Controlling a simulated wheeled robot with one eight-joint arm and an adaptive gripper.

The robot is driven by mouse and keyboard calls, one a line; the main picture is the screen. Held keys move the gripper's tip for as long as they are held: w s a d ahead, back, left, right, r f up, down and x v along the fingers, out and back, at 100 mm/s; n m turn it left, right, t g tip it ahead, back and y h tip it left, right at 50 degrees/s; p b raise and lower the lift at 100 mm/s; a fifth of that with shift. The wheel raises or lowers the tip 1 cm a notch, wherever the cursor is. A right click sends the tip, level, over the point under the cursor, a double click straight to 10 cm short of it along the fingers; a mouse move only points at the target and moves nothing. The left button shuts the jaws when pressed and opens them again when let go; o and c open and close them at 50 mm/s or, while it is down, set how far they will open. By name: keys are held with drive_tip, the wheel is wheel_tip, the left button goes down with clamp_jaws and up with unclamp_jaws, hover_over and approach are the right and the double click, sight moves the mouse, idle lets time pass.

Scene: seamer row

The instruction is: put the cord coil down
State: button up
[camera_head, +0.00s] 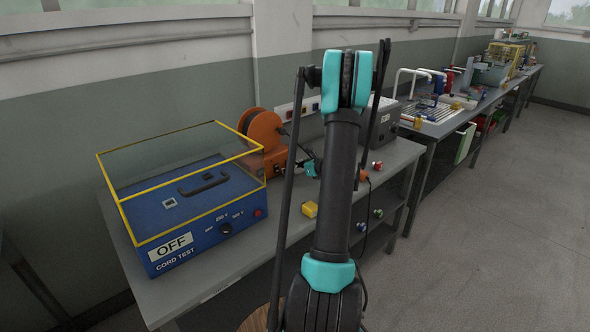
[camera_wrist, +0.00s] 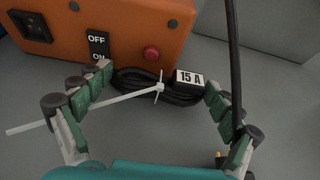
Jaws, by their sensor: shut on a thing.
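The cord coil (camera_wrist: 182,97) is a flat black bundle in the wrist view, with a white cable tie around its middle and a white "15 A" label. My gripper (camera_wrist: 157,84) is shut on it, one finger against the left end and one against the right. I cannot tell whether the coil touches the grey bench top (camera_wrist: 150,138) or hangs just above it.
An orange machine (camera_wrist: 150,22) with an OFF/ON switch and red button stands just beyond the coil; it also shows in the head view (camera_head: 264,130). A blue cord-test box (camera_head: 196,205) with a yellow-framed clear cover stands left. A yellow block (camera_head: 310,209) lies near the bench's front edge.

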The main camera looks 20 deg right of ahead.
wheel_tip(320, 180, up, 6)
drive_tip(key=shift+f, duration=0.1)
drive_tip(key=s+d, duration=0.2)
drive_tip(key=s, duration=0.4)
drive_tip(key=s+d, duration=0.2)
drive_tip(key=s, duration=0.4)
drive_tip(key=s+d, duration=0.2)
drive_tip(key=s, duration=0.4)
drive_tip(key=shift+s+d, duration=0.15)
drive_tip(key=shift+d, duration=0.15)
drive_tip(key=shift+s+d, duration=0.1)
